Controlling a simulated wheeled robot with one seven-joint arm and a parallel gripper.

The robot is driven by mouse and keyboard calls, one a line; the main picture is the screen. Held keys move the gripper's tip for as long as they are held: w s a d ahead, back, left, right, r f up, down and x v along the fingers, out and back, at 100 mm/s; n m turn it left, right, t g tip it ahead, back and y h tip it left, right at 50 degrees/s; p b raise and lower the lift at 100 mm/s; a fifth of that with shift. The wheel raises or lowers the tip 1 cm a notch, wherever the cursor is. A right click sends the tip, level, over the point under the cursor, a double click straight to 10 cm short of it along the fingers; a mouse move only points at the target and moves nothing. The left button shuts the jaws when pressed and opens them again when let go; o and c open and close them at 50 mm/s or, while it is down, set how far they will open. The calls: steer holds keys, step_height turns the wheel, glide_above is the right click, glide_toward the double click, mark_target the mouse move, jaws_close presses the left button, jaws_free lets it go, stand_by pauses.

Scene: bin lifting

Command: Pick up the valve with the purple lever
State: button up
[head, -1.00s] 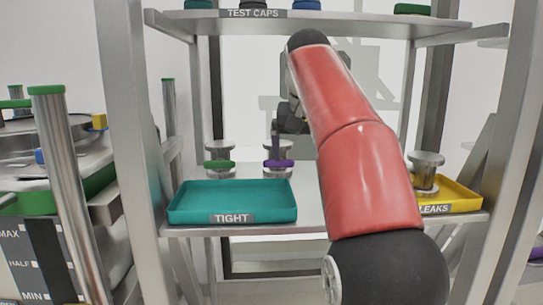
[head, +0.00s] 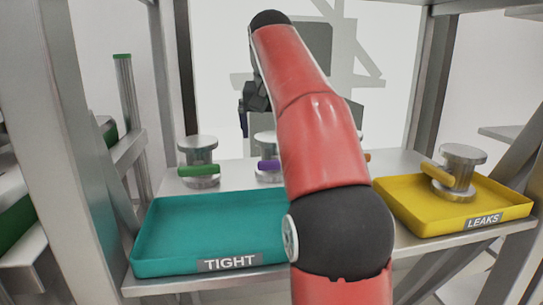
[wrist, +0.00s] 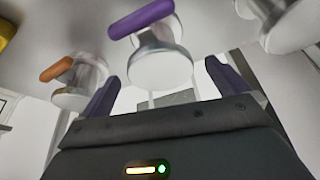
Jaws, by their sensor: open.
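The valve with the purple lever (head: 266,146) stands upright on the shelf, partly hidden behind my red arm in the head view. In the wrist view it (wrist: 160,66) appears ahead of and between the fingers, its purple lever to the upper left. My gripper (wrist: 162,74) is open and empty, its two dark purple fingers spread wide. In the head view my gripper (head: 252,105) is above and slightly left of the valve, partly hidden by my arm. No contact with the valve is visible.
A green-lever valve (head: 200,158) stands left of the purple one; an orange-lever valve (wrist: 82,82) is on its other side. The teal TIGHT tray (head: 150,262) looks empty in its visible part. The yellow LEAKS tray (head: 405,222) holds a yellow-lever valve (head: 460,172). Metal posts flank the shelf.

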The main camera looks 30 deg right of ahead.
mark_target(273, 137)
steer(key=b+x, duration=0.1)
steer(key=x, duration=0.4)
steer(key=shift+d+f, duration=0.2)
steer(key=shift+f, duration=0.05)
steer(key=shift+r, duration=0.15)
steer(key=c, duration=1.6)
steer(key=shift+o, duration=0.2)
steer(key=shift+w+r+p, duration=0.1)
steer(key=shift+r+p, duration=0.4)
steer(key=shift+r, duration=2.95)
steer(key=s+a+b, duration=0.2)
steer(key=s+a, duration=0.2)
steer(key=s, duration=0.4)
steer(key=s+a+b, duration=0.3)
steer(key=s+a, duration=0.2)
steer(key=s, duration=0.2)
steer(key=shift+s, duration=0.4)
steer(key=shift+r, duration=0.15)
